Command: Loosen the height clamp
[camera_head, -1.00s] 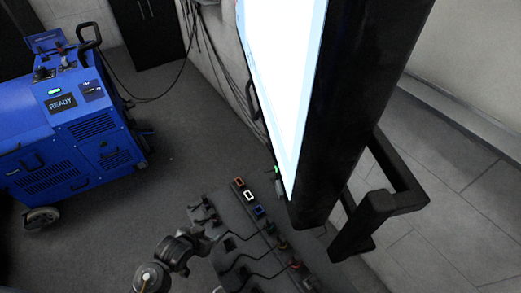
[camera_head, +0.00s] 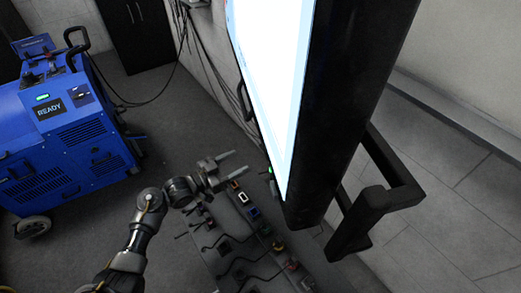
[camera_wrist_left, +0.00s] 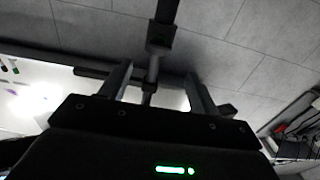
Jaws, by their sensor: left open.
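My left gripper (camera_head: 241,162) is at the end of the arm from the left, open and empty, its fingers pointing right toward the screen's lower edge. In the left wrist view its two fingers (camera_wrist_left: 157,75) stand apart. Beyond and between them is a dark post with a block-like collar (camera_wrist_left: 161,36) and a thinner rod below it. I cannot tell for sure whether this collar is the height clamp. No contact with it shows. The height clamp cannot be made out in the head view, where the large screen hides much. My right gripper is not in view.
A large lit screen (camera_head: 262,75) with a thick black frame (camera_head: 345,110) and handle (camera_head: 385,200) fills the middle right. Below it is a grey cart top (camera_head: 225,262) with tools and cables. A blue machine (camera_head: 60,130) reading READY stands left. Floor between is clear.

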